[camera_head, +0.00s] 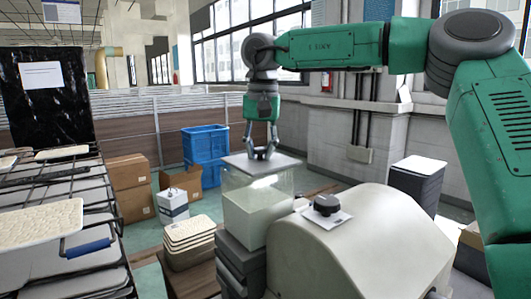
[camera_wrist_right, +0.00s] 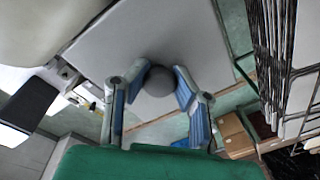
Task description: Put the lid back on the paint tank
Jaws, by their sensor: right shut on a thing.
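The paint tank (camera_head: 258,208) is a clear square box with pale, whitish-green contents, standing on dark grey blocks in the middle of the head view. The lid (camera_head: 238,162) is a flat light grey square plate, lying about level over the tank's top. I cannot tell whether it touches the rim. My right gripper (camera_head: 261,153) points down and is shut on the lid's knob. In the right wrist view, the round grey knob (camera_wrist_right: 158,82) sits between the fingertips, with the lid (camera_wrist_right: 140,35) behind it. My left gripper is not in view.
A cream rounded machine housing (camera_head: 350,235) with a black knob (camera_head: 325,205) on a white plate stands right of the tank. A wire rack with panels (camera_head: 45,225) is at left. Stacked trays (camera_head: 188,240), cardboard boxes (camera_head: 128,185) and blue crates (camera_head: 205,150) are on the floor.

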